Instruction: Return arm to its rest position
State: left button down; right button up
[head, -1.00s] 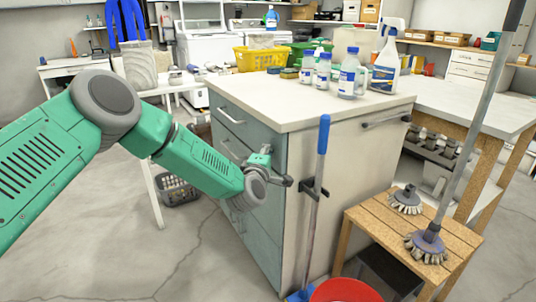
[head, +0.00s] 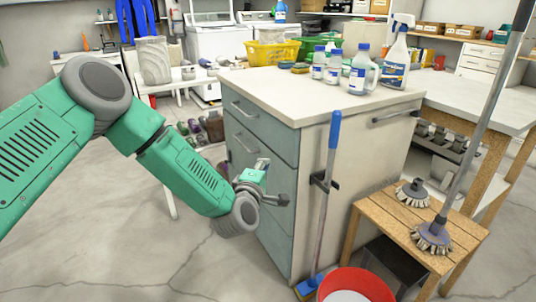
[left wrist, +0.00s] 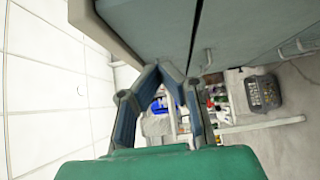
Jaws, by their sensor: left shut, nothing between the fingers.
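My left arm (head: 185,172) is green and grey and comes in from the left in the head view. Its left gripper (head: 283,200) is in front of the grey-blue drawer cabinet (head: 262,142), close to the drawer fronts. In the left wrist view the two fingers (left wrist: 158,72) meet at their tips, shut and empty. The cabinet also shows at the top of that view (left wrist: 160,28). I cannot tell whether the gripper touches it. The drawers look closed. My right gripper is not in view.
A blue-handled broom (head: 332,140) leans at the cabinet's side. A wooden stool (head: 395,222) with brushes and a red bucket (head: 355,285) stand at right. Floor at the lower left is clear.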

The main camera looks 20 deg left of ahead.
pick_arm(q)
jog(key=s+d+f+m+g+h+p, duration=0.2)
jog(key=s+d+f+m+g+p, duration=0.25)
jog(key=s, duration=0.45)
jog(key=s+d+f+m+g+h+p, duration=0.1)
jog(key=s+f+m+g+h, duration=0.15)
jog(key=s+f+m, duration=0.5)
jog(key=s+a+f+m+g+y+p, duration=0.1)
jog(key=s+a+m+g+p, duration=0.1)
jog(key=s, duration=1.2)
jog(key=s+a+f+m+g+y+p, duration=0.1)
jog(key=s+a+m+g, duration=0.4)
jog(key=s, duration=1)
jog(key=a+g+y+p, duration=0.1)
jog(key=a+g, duration=0.1)
jog(key=g, duration=0.1)
jog(key=shift+a+p, duration=0.3)
jog(key=shift+p, duration=0.05)
jog(key=shift+w+a+f, duration=0.1)
jog(key=shift+a+f, duration=0.05)
jog(key=shift+a, duration=0.1)
jog(key=shift+d, duration=0.15)
